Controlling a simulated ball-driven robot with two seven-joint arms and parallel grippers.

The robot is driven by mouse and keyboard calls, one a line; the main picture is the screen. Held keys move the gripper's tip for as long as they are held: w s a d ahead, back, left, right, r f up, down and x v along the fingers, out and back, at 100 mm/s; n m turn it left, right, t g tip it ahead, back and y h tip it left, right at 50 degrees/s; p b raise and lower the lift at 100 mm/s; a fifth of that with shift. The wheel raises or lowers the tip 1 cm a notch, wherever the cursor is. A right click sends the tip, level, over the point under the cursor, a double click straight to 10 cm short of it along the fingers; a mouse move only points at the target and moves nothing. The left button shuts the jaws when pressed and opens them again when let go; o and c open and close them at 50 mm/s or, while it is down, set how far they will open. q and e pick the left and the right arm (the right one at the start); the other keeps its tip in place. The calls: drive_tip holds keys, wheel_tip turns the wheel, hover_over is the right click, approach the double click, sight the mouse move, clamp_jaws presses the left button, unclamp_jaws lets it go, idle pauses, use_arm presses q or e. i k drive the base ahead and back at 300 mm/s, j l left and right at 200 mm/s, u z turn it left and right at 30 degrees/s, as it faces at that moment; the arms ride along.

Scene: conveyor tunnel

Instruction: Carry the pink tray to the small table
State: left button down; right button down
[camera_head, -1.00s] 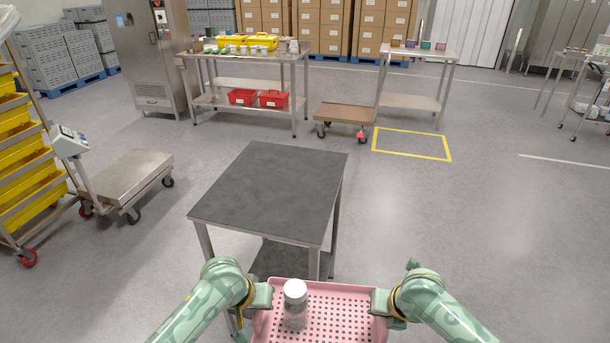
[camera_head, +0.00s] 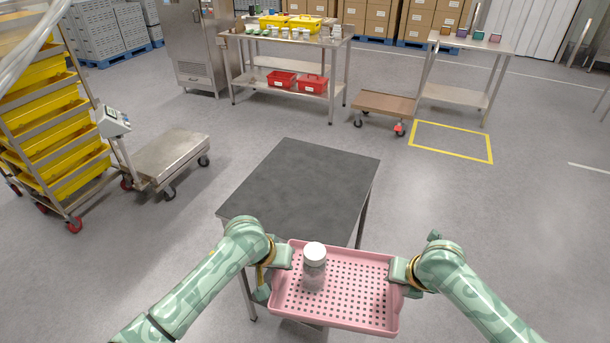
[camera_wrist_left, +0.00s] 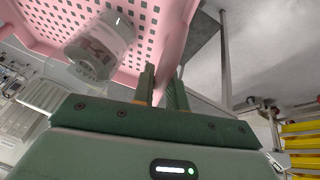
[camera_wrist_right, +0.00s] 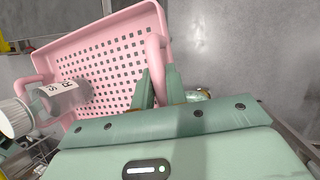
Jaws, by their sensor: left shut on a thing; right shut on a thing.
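The pink tray (camera_head: 350,318) has a perforated floor and is held in front of me, between my two grippers. A clear jar with a white lid (camera_head: 314,268) stands in its left part; the jar also shows in the left wrist view (camera_wrist_left: 101,45) and the right wrist view (camera_wrist_right: 55,100). My left gripper (camera_head: 284,256) is shut on the tray's left side. My right gripper (camera_head: 400,270) is shut on the tray's right handle, which shows in the right wrist view (camera_wrist_right: 155,65). The small table (camera_head: 305,185) has a bare dark grey top, just beyond the tray.
A platform scale (camera_head: 165,155) and a rack of yellow bins (camera_head: 55,140) stand at left. A steel bench with boxes (camera_head: 290,50), a low brown cart (camera_head: 385,104) and a yellow floor outline (camera_head: 450,142) lie behind. Floor to the right is clear.

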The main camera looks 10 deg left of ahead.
sight(300, 193)
drive_tip(key=i+j, duration=0.25)
drive_tip(key=i, duration=0.15)
drive_tip(key=i+j, duration=0.3)
drive_tip(key=i, duration=0.15)
drive_tip(key=i+j, duration=0.25)
drive_tip(key=i, duration=0.15)
